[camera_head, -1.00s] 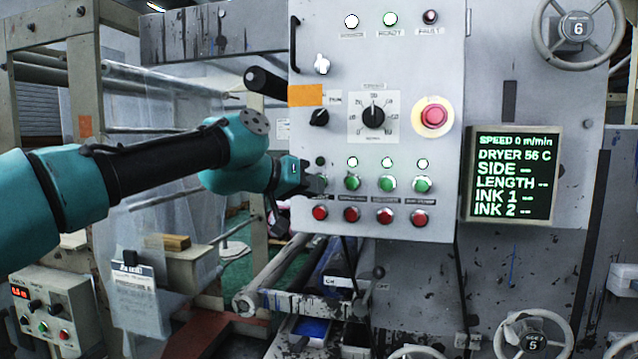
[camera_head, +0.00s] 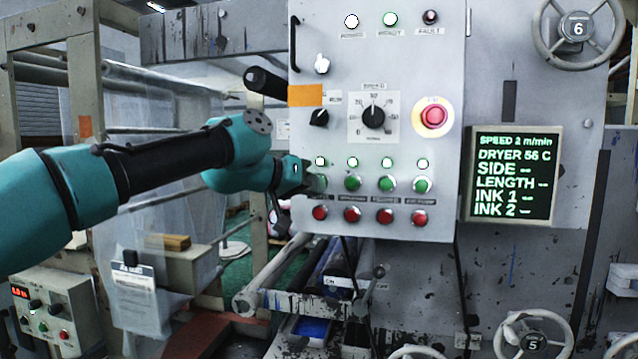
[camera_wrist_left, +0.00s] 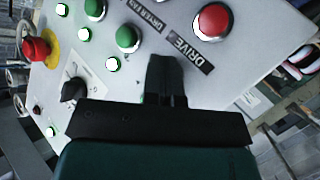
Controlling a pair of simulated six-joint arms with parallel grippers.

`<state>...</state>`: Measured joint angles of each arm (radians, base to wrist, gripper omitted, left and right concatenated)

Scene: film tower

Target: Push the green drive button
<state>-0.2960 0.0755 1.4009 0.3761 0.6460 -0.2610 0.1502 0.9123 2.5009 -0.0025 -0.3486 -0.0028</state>
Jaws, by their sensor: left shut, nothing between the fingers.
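The grey control panel (camera_head: 400,60) carries a row of green buttons above a row of red ones. My left gripper (camera_head: 314,186) is shut and empty, with its tips at the leftmost green button, the drive button. That button is mostly hidden by the fingers; I cannot tell whether they touch it. The small lamp above it (camera_head: 320,161) is lit. In the left wrist view the shut fingers (camera_wrist_left: 165,72) point at the panel beside the DRIVE label (camera_wrist_left: 188,52), with a red button (camera_wrist_left: 212,22) past it. My right gripper is not in view.
The neighbouring green button (camera_head: 352,183) is close to the fingers on the right. A red stop button (camera_head: 433,116) sits higher up. A display (camera_head: 513,175) reads speed 2 m/min. Rollers (camera_head: 275,275) lie below the panel.

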